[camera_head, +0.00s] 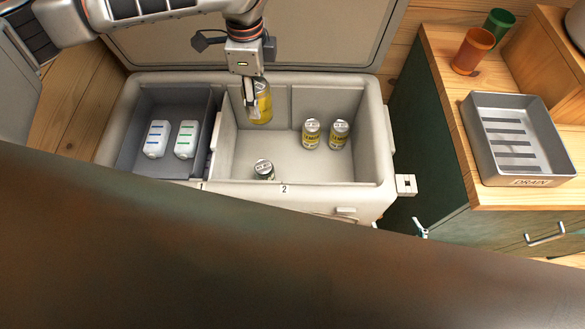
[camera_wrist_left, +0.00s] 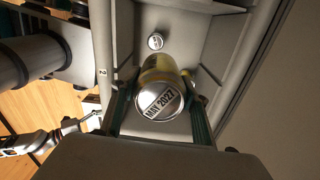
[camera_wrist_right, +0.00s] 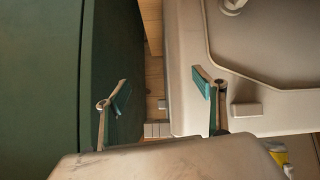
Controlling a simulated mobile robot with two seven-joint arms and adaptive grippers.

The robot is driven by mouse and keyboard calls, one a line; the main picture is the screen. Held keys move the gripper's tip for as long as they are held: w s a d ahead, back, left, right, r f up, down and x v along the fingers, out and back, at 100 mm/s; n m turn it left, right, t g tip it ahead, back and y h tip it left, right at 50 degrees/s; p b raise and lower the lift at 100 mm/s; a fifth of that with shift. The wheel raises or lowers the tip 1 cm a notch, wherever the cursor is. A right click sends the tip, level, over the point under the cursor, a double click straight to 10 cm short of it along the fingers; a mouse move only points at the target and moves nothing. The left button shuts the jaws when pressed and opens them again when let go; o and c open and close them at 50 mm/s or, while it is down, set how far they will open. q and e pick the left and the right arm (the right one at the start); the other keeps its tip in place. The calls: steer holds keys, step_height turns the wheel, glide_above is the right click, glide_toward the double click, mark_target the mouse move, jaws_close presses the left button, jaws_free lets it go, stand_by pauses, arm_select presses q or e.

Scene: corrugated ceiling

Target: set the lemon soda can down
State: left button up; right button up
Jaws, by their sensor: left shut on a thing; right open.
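My left gripper (camera_head: 250,92) is shut on the yellow lemon soda can (camera_head: 264,104), in the back left of the cooler's larger compartment (camera_head: 300,168). In the left wrist view the can (camera_wrist_left: 160,99) is between the fingers, its silver end with a printed date facing the camera. I cannot tell whether its far end touches the floor. Another can (camera_head: 264,170) stands near the front wall. My right gripper (camera_wrist_right: 165,95) is open and empty beside the cooler.
The left compartment (camera_head: 130,150) holds two white bottles (camera_head: 157,139). Cooler walls surround the cans; the compartment's middle and front right floor are clear. At right, a wooden counter (camera_head: 450,110) bears a drain tray (camera_head: 482,170) and two cups, orange (camera_head: 472,52) and green (camera_head: 499,22).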

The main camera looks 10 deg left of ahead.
arm_select(q)
steer(key=d+f+m+b, duration=0.2)
steer(key=d+f+m, duration=0.45)
steer(key=m, duration=0.85)
steer(key=d+f+m+b, duration=0.2)
steer(key=d+f+m, duration=0.45)
steer(key=m, duration=0.85)
steer(key=f+b, duration=0.1)
steer(key=f, duration=0.6)
steer(key=a+f+b, duration=0.1)
steer(key=f+b, duration=0.1)
steer(key=f, duration=0.5)
steer(key=f+b, duration=0.1)
steer(key=f, duration=0.6)
steer(key=shift+w+a+f+b, duration=0.1)
steer(key=shift+w+a+b, duration=0.1)
steer(key=shift+a+b, duration=0.15)
steer(key=shift+f, duration=0.25)
steer(key=o, duration=1.4)
arm_select(e)
step_height(320, 180, down, 7)
steer(key=a, duration=0.1)
